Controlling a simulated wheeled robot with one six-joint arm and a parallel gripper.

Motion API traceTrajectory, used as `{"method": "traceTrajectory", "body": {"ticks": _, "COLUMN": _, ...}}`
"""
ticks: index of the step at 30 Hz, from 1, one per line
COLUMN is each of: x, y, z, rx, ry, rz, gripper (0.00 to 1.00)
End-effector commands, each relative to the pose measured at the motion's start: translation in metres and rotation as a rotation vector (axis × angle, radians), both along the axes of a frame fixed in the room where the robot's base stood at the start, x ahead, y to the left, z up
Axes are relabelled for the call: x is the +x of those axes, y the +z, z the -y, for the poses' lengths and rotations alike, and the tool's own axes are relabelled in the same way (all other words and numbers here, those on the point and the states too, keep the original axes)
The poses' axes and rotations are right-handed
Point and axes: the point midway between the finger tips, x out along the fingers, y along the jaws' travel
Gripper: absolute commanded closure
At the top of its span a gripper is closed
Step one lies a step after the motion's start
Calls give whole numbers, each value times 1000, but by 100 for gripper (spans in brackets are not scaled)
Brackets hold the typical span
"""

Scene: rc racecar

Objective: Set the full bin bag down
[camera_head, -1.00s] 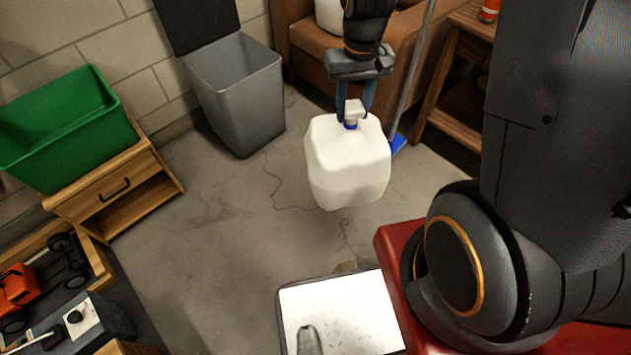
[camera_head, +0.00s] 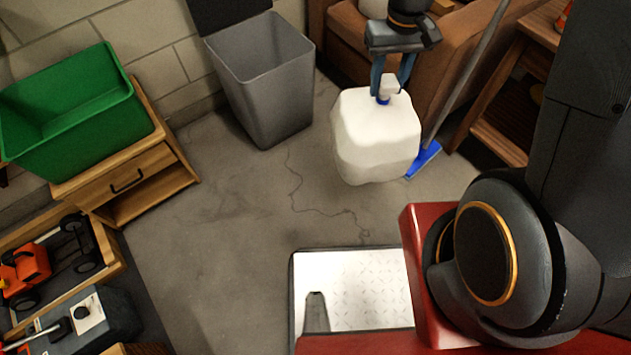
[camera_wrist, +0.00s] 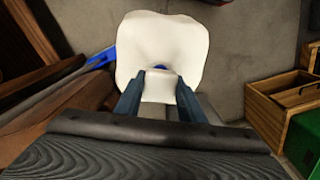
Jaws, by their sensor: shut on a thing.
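The full bin bag (camera_head: 375,140) is white and bulging, with a narrow tied neck and a blue band at its top. My gripper (camera_head: 390,88) is shut on the neck, and the bag hangs upright below it. In the head view the bag appears above the grey floor, in front of the brown armchair; its exact height is hard to tell. In the wrist view the bag (camera_wrist: 160,45) hangs beyond the two blue fingers (camera_wrist: 158,90).
An open, empty grey bin (camera_head: 265,85) stands against the wall, left of the bag. A green crate (camera_head: 70,115) sits on a wooden cabinet (camera_head: 125,180). A blue-headed broom (camera_head: 424,160) is just right of the bag. The floor (camera_head: 240,220) between is clear.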

Motion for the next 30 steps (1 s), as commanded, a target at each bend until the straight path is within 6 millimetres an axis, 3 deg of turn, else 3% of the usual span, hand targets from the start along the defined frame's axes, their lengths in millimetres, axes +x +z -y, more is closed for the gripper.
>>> {"method": "traceTrajectory", "body": {"ticks": 11, "x": 31, "y": -60, "z": -28, "rx": 0, "ry": 569, "rz": -1, "gripper": 100}}
{"method": "traceTrajectory", "body": {"ticks": 30, "x": 67, "y": -178, "z": -112, "rx": 2, "ry": 1730, "rz": -1, "gripper": 100}}
